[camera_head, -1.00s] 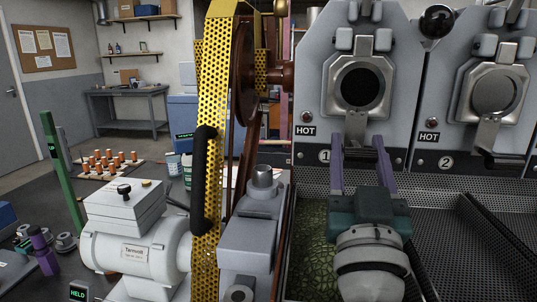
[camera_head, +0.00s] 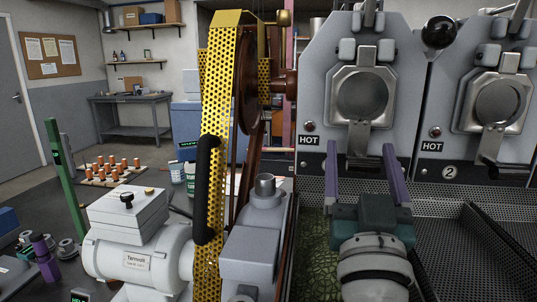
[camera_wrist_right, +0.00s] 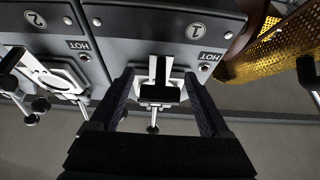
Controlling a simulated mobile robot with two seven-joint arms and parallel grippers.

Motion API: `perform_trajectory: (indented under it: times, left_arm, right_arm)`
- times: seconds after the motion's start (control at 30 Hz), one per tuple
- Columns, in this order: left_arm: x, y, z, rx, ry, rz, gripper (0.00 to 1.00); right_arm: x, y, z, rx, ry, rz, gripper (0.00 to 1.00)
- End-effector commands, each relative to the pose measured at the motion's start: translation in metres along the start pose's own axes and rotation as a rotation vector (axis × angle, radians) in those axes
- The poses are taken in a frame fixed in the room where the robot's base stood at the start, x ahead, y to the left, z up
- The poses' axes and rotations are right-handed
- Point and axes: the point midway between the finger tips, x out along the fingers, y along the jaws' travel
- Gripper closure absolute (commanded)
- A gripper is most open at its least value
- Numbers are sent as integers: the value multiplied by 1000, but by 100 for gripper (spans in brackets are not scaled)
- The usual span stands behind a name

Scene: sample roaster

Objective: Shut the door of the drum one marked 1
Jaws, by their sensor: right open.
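Drum one's door (camera_head: 362,97) is at the upper right in the head view. A grey disc fills its round window, and the door looks flush in its metal frame, like the door beside it. The door's metal handle (camera_head: 357,136) hangs below it. In the right wrist view, the handle's black grip (camera_wrist_right: 160,91) and the number 1 plate (camera_wrist_right: 194,31) show upside down. My right gripper (camera_head: 360,148) is open, its purple fingers on either side of the handle, with no clear contact. It also shows in the wrist view (camera_wrist_right: 158,78). My left gripper is not in view.
Drum 2's door (camera_head: 496,101) is to the right. A black ball knob (camera_head: 439,32) sits between the drums. A yellow perforated guard (camera_head: 212,170) stands close on the left. A mesh tray (camera_head: 450,235) lies below the drums, with open room above it.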

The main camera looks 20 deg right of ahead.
Motion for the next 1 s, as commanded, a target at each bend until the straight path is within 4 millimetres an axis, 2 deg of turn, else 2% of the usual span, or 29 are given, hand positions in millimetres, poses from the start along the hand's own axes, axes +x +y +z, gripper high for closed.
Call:
perform_trajectory:
  times: [0.17, 0.8, 1.0]
  left_arm:
    - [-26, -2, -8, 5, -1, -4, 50]
    - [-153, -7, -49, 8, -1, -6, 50]
    - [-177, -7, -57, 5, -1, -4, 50]
  right_arm:
    - [13, 0, -25, 0, 1, 1, 20]
    - [75, 0, -146, 1, -1, 1, 20]
    - [87, 0, -169, 1, -1, 1, 20]
